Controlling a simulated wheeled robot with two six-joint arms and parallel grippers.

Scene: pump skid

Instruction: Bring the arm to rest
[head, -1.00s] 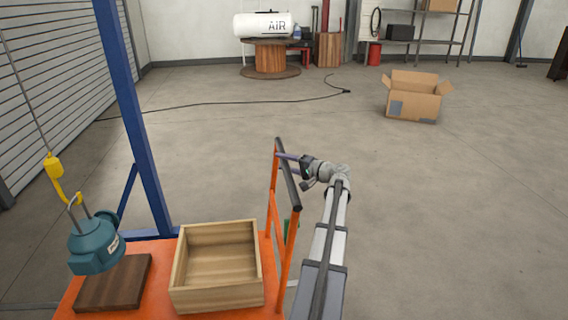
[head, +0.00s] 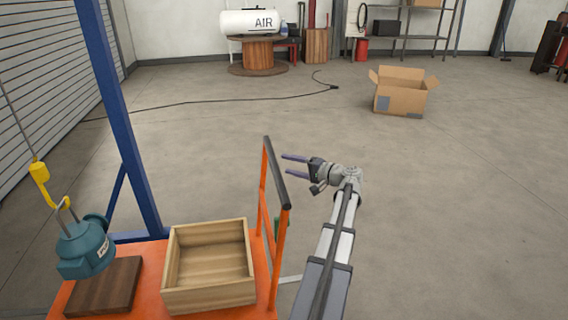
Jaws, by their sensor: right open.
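My right arm reaches up from the bottom of the head view. Its gripper (head: 291,165) is open and empty, its two fingers apart and pointing left. It is in the air just right of the orange cart rail with its black handle (head: 275,172), and the fingers appear clear of it. My left gripper does not show.
On the orange cart (head: 147,290) are an open wooden box (head: 209,297) and a dark wood block (head: 104,287). A teal pump (head: 85,250) hangs from a yellow hook (head: 40,180) beside a blue post (head: 122,120). Floor right of my arm is clear; a cardboard box (head: 399,99) stands farther back.

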